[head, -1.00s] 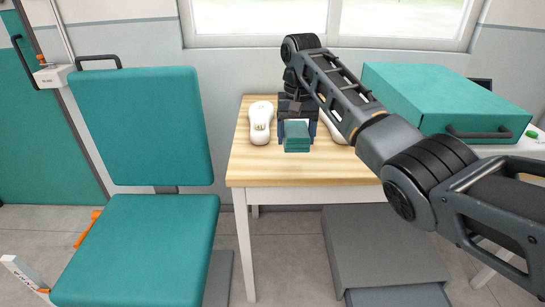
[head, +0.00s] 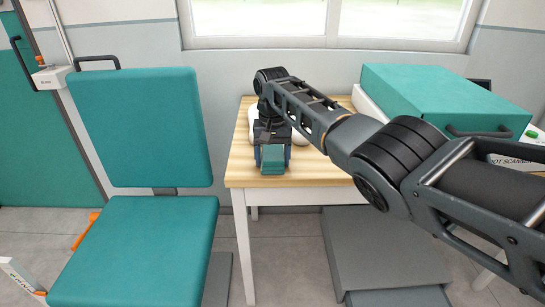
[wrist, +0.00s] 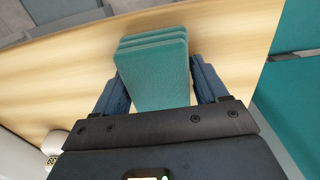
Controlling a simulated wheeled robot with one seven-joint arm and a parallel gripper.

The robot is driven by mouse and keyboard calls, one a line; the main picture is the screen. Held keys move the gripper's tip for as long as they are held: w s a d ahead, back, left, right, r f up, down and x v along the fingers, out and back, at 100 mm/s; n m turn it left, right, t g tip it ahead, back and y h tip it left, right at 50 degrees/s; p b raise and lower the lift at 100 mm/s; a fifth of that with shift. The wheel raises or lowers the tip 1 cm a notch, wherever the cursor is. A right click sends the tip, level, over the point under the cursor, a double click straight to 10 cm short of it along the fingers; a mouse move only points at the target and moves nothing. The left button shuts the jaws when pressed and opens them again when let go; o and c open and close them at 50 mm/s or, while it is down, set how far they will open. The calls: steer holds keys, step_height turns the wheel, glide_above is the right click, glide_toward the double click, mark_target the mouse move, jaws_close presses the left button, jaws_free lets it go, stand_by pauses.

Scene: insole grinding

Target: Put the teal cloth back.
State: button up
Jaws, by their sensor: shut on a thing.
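The teal cloth (head: 272,158) is a small folded block with stacked layers. My gripper (head: 272,156) is shut on it, one finger on each side, over the front left part of the wooden table (head: 315,171). In the wrist view the cloth (wrist: 153,70) sits between the two blue fingers of my gripper (wrist: 155,85). I cannot tell whether the cloth touches the tabletop or is just above it.
White objects (head: 299,138) stand behind my gripper, partly hidden by my arm. A large teal-lidded box (head: 430,95) is at the right. A teal chair (head: 140,130) stands left of the table. The front middle of the tabletop is clear.

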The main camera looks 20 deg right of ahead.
mark_target(273, 153)
steer(key=shift+f, duration=0.15)
steer(key=o, duration=1.4)
step_height(273, 153, up, 12)
steer(key=shift+s+r+p, duration=0.1)
steer(key=shift+r+p, duration=0.1)
steer(key=shift+p, duration=0.15)
